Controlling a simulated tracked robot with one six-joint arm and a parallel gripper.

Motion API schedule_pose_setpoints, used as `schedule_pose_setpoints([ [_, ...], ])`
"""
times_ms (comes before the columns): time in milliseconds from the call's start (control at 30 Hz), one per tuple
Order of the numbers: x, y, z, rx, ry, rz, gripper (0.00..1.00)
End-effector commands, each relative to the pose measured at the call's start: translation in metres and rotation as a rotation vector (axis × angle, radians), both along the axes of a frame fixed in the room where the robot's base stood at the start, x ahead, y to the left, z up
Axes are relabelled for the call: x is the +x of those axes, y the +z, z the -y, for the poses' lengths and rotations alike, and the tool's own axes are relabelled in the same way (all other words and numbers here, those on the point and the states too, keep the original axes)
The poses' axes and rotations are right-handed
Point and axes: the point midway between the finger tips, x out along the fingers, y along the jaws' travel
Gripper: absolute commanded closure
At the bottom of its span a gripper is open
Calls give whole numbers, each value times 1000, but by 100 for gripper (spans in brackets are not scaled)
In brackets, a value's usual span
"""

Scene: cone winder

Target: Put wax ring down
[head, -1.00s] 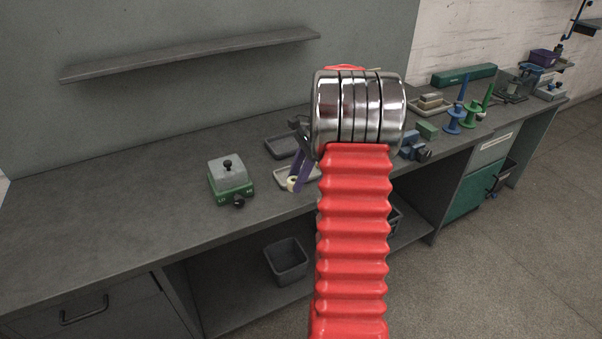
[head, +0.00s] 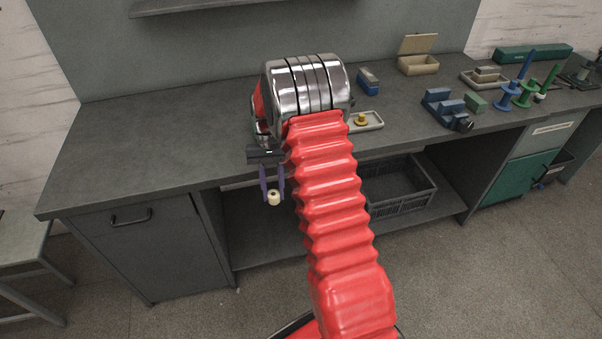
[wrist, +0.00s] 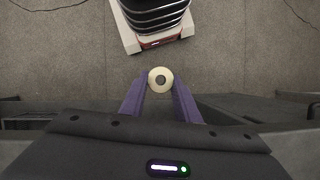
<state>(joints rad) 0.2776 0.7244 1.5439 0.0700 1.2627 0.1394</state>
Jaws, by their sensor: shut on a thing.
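The wax ring is a small cream ring with a dark centre hole. In the head view the wax ring (head: 273,198) hangs at the tips of my gripper (head: 272,190), in front of the bench's front edge and below the bench top. In the wrist view the wax ring (wrist: 160,79) is between the ends of the two purple fingers of my gripper (wrist: 160,84), with the hole facing the camera. My gripper is shut on it. Floor shows beyond the ring in the wrist view. My red arm hides part of the bench in the head view.
The bench top (head: 150,135) is clear at left. Right of my arm are a pale tray (head: 372,126) with a yellow piece in it, a small blue block (head: 368,79), an open beige box (head: 418,65) and a blue fixture (head: 443,106). A dark crate (head: 402,190) sits on the lower shelf.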

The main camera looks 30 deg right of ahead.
Motion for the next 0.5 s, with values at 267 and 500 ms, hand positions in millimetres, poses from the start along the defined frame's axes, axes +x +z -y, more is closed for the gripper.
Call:
schedule_pose_setpoints([
  [267,0,-36,-89,0,296,-2,96],
  [500,-5,-53,-129,-1,442,0,96],
])
